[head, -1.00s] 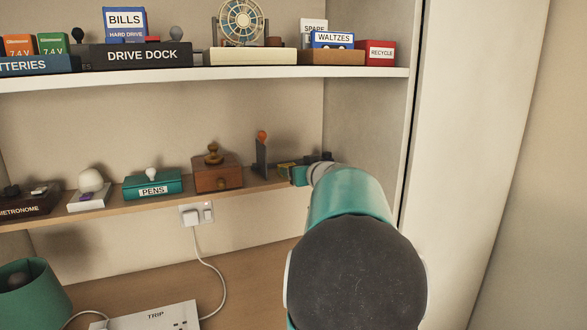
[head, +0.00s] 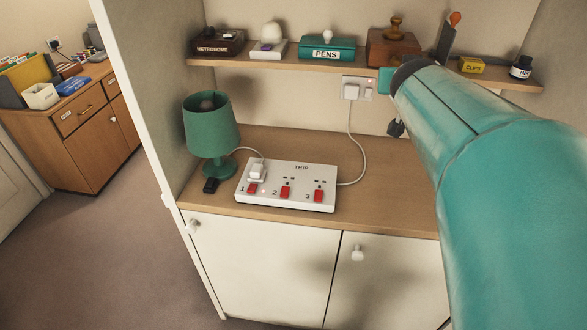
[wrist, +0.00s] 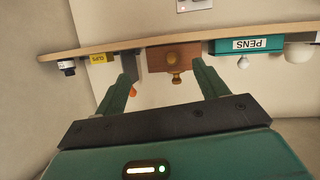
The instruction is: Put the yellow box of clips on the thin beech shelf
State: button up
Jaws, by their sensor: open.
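The yellow box of clips (head: 471,65) sits on the thin beech shelf (head: 280,65), near its right end, just left of an ink bottle (head: 521,67). The wrist view is upside down and shows the yellow box (wrist: 98,58) at upper left, resting on the shelf (wrist: 195,41), clear of my fingers. My gripper (wrist: 162,74) is open, with nothing between its fingers. Its fingers point toward the wooden box with a knob (wrist: 174,60). In the head view my arm hides most of the gripper.
A dark upright with an orange knob (head: 447,38) stands left of the clips. The teal PENS box (head: 327,48) is further left. Below, a green lamp (head: 211,125) and a white TRIP power strip (head: 288,186) stand on the counter.

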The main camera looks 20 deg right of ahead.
jog(key=s+a+f+n+g+y, duration=0.1)
jog(key=s+a+f+n+y, duration=0.1)
jog(key=s+a+f, duration=0.3)
jog(key=s+a+f+n+g+y, duration=0.2)
jog(key=s+a+f+y, duration=0.2)
jog(key=a, duration=1)
jog(key=s+a+f+n+g+y, duration=0.2)
jog(key=s+a+f, duration=0.4)
jog(key=a, duration=0.4)
jog(key=shift+s+a+f+y, duration=0.2)
jog(key=shift+f+y, duration=0.15)
jog(key=shift+y, duration=0.15)
